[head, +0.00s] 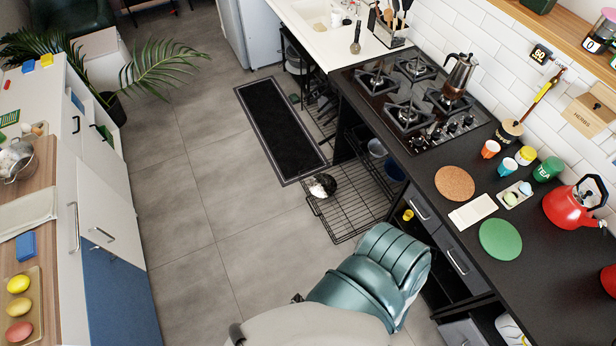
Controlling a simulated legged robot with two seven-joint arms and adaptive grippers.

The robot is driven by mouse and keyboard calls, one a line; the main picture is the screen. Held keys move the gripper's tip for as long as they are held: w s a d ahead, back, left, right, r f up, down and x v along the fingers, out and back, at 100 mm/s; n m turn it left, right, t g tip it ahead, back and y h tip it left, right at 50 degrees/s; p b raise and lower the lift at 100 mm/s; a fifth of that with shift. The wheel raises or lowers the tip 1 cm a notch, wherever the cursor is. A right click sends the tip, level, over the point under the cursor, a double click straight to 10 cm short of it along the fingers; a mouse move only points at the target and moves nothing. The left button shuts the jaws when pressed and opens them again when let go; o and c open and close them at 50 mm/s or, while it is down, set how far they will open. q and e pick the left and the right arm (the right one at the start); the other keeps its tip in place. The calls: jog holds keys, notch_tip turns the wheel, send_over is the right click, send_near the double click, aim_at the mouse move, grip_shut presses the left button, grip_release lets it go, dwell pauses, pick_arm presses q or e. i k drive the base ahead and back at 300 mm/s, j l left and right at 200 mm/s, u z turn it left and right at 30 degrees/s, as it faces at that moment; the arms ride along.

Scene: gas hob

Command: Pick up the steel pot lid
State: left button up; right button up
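A round, shiny dark-and-silver thing (322,185) sits at the far left corner of a low pulled-out wire rack (345,220) under the counter. It may be the steel pot lid, but it is too small to be sure. A steel bowl or pot (17,163) stands on the left counter, cut by the picture's edge. I make out no other lid. Neither of my grippers shows. A teal and pale part of my own body rises from the bottom middle and hides the floor there.
The black counter on the right holds a gas hob (410,100) with a metal coffee pot (460,77), several cups, round mats and a red kettle (575,205). A black rug (280,128) lies on the floor.

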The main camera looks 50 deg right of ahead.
aim_at(321, 186)
jog(key=i+l+z, duration=0.1)
jog(key=i+z, duration=0.2)
jog(key=i, duration=0.35)
jog(key=i+z, duration=0.25)
jog(key=i, duration=0.35)
jog(key=i+j+z, duration=0.3)
jog(key=i, duration=0.3)
